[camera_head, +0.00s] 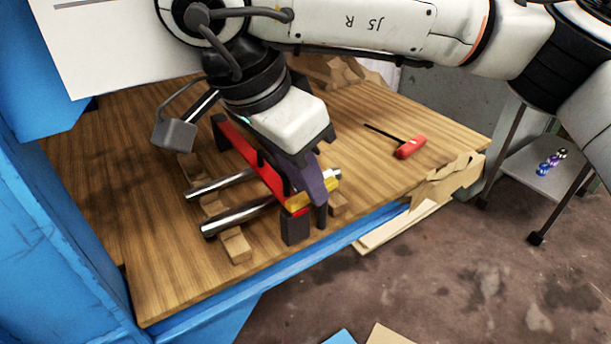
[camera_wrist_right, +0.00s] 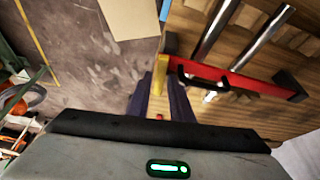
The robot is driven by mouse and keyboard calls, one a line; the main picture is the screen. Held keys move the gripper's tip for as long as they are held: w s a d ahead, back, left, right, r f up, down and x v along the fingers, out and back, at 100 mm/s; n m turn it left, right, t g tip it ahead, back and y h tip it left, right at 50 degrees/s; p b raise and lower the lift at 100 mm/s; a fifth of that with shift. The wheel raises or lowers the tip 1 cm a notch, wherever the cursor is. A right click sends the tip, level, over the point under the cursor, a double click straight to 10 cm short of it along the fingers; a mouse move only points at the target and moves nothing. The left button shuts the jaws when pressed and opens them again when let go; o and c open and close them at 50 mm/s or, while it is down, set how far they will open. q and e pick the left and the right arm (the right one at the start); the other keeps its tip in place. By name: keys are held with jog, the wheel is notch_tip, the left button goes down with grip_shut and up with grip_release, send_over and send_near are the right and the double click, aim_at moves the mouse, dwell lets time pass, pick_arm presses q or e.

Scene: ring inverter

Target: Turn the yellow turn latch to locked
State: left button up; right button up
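The yellow turn latch (camera_head: 298,203) sits at the near end of a red bar (camera_head: 246,155) on the workbench. It also shows in the right wrist view (camera_wrist_right: 160,72), beside the end of the red bar (camera_wrist_right: 240,80). My right gripper (camera_head: 311,196) reaches down over the latch, and its purple finger hides the latch's middle in the head view. In the right wrist view, the fingertips (camera_wrist_right: 160,90) lie close on either side of the latch. I cannot tell whether they press on it. My left gripper is not in view.
Two metal rods (camera_head: 242,213) lie on wooden supports (camera_head: 236,246) beside the red bar. A red-handled tool (camera_head: 410,148) lies on the bench (camera_head: 160,270) to the right, with bare wood around it. Dark posts (camera_head: 295,228) stand at the bar's ends. A small side table (camera_head: 545,185) stands at right.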

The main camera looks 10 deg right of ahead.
jog(key=shift+o, duration=0.9)
